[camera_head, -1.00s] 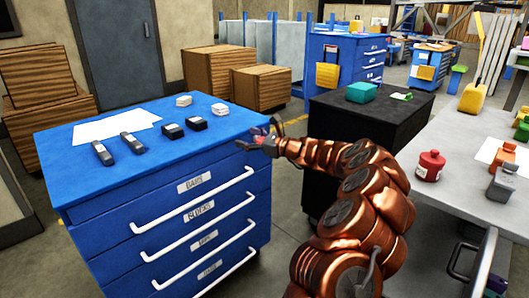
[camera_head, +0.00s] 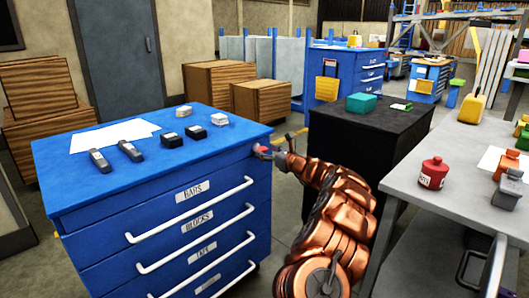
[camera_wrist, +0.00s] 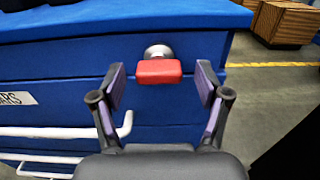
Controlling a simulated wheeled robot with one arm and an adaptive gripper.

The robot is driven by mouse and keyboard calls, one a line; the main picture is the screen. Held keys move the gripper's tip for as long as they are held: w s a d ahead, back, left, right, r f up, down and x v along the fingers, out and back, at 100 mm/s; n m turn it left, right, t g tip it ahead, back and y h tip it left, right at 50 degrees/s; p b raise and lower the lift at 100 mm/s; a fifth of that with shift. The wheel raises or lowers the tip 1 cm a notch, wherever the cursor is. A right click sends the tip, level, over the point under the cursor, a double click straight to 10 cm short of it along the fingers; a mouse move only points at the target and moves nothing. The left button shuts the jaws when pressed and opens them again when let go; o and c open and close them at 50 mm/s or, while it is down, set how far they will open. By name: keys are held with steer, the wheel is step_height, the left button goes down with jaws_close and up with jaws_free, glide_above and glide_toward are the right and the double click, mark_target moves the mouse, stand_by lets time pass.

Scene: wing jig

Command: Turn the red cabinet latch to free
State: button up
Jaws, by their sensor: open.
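The red cabinet latch (camera_wrist: 158,72) is on the side of the blue cabinet (camera_wrist: 60,88), just under its top edge, on a round metal base. Its red handle lies level in the wrist view. My gripper (camera_wrist: 160,84) is open, with one finger on each side of the latch and gaps between fingers and handle. In the head view my gripper (camera_head: 274,154) is at the cabinet's right top corner, where the red latch (camera_head: 261,149) shows small beside the fingers. Whether a finger touches the latch cannot be told there.
The cabinet has several drawers with white bar handles (camera_head: 195,208). Small blocks and paper (camera_head: 115,134) lie on its top. A grey table (camera_head: 450,150) with a red bottle (camera_head: 433,172) is farther right.

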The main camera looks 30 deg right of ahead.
steer(key=shift+w+a, duration=0.2)
steer(key=shift+w, duration=0.3)
steer(key=shift+c, duration=0.3)
steer(key=c, duration=1.1)
